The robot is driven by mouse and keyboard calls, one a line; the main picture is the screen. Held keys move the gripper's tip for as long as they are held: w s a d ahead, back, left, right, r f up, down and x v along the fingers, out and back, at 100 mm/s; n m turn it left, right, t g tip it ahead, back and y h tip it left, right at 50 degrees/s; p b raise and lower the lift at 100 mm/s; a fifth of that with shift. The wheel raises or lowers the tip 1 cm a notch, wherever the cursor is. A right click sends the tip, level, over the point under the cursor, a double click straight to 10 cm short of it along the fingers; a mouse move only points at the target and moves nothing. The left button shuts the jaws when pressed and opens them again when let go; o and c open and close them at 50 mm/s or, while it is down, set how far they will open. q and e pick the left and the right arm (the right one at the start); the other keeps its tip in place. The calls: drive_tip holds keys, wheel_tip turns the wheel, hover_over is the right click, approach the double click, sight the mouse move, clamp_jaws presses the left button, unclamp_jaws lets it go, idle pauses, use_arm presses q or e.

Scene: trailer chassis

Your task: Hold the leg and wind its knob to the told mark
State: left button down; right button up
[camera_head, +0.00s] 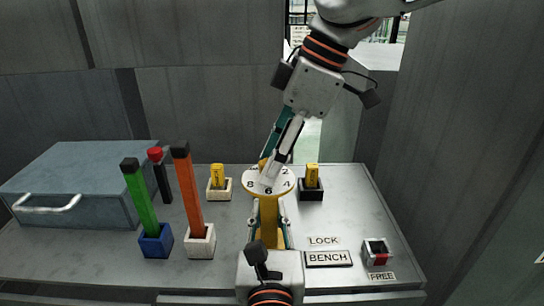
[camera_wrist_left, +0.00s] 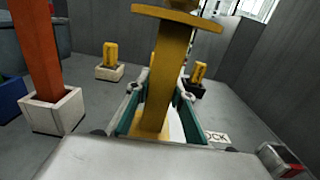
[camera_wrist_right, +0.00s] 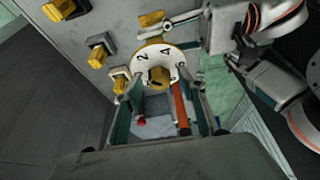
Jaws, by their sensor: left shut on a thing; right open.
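The yellow leg (camera_head: 268,220) stands upright in the middle of the bench, and it also shows in the left wrist view (camera_wrist_left: 160,85). A white numbered dial (camera_head: 254,185) tops it; its disc shows from below in the left wrist view (camera_wrist_left: 178,16). My left gripper (camera_head: 268,216) is shut on the leg's post below the dial. The yellow knob (camera_wrist_right: 158,76) sits at the dial's centre, with 2 and 4 readable near it. My right gripper (camera_wrist_right: 163,82) is open above the dial, its fingers on either side of the knob. I cannot tell whether they touch it.
Yellow blocks sit in a white holder (camera_head: 219,188) and a black holder (camera_head: 311,193) behind the leg. Green (camera_head: 141,198) and orange (camera_head: 188,192) bars and a red-topped rod (camera_head: 160,176) stand left, beside a blue toolbox (camera_head: 80,182). A red-and-white switch (camera_head: 377,252) is at right.

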drive_tip(key=shift+c, duration=0.4)
drive_tip(key=c, duration=1)
drive_tip(key=shift+s+m+t, duration=0.1)
drive_tip(key=shift+m+t, duration=0.4)
drive_tip(key=shift+m, duration=0.8)
drive_tip(key=o, duration=1.1)
drive_tip(key=v, duration=1.2)
